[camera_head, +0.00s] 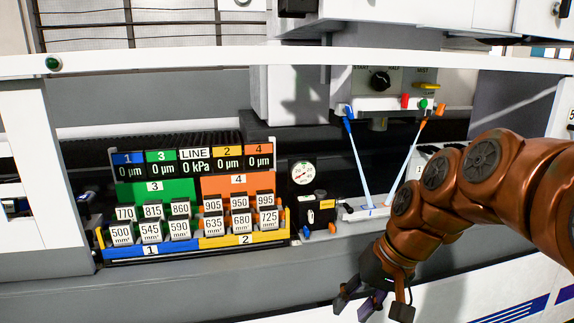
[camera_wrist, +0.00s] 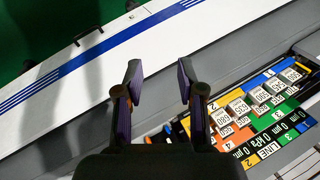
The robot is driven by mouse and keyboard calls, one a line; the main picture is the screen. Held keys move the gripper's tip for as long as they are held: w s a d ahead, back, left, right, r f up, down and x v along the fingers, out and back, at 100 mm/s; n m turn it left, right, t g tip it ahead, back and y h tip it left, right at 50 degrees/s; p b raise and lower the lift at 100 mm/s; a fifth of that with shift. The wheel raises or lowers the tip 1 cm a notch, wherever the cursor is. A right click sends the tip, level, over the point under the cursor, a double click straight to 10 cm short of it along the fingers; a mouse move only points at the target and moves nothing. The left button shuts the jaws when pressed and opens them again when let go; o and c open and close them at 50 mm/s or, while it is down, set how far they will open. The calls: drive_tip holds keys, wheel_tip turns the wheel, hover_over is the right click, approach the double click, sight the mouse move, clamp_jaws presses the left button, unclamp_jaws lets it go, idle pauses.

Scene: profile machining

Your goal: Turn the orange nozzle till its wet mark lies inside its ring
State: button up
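The orange nozzle (camera_head: 439,111) hangs at the right under the grey control panel in the head view. A pale jet runs from it down to the light grey block (camera_head: 352,212) below. A blue nozzle (camera_head: 348,111) at the left sends a similar jet to the same block. The wet marks and rings are too small to make out. My gripper (camera_head: 372,302) is low in front of the machine, well below and left of the orange nozzle. In the wrist view my gripper (camera_wrist: 158,75) has its fingers apart with nothing between them.
A rack of numbered weights (camera_head: 190,220) stands at the left, under a display of readouts (camera_head: 194,162). A round gauge (camera_head: 303,173) and a small black-and-yellow unit (camera_head: 316,210) stand beside it. The panel (camera_head: 390,88) carries a black knob (camera_head: 380,81) and coloured buttons. A white rail (camera_head: 200,61) crosses above.

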drive_tip(key=s+d+f+g+h, duration=0.1)
drive_tip(key=s+d+f, duration=0.1)
drive_tip(key=s, duration=0.5)
drive_tip(key=s+d+f+g+h, duration=0.1)
drive_tip(key=s+d+f+h, duration=0.1)
drive_tip(key=s+f, duration=0.3)
drive_tip(key=s+d+f+g+h, duration=0.1)
drive_tip(key=s+d+f, duration=0.1)
drive_tip(key=s, duration=0.6)
drive_tip(key=shift+s+d+f+n, duration=0.25)
drive_tip(key=shift+s+f+n, duration=0.15)
drive_tip(key=shift+f, duration=0.45)
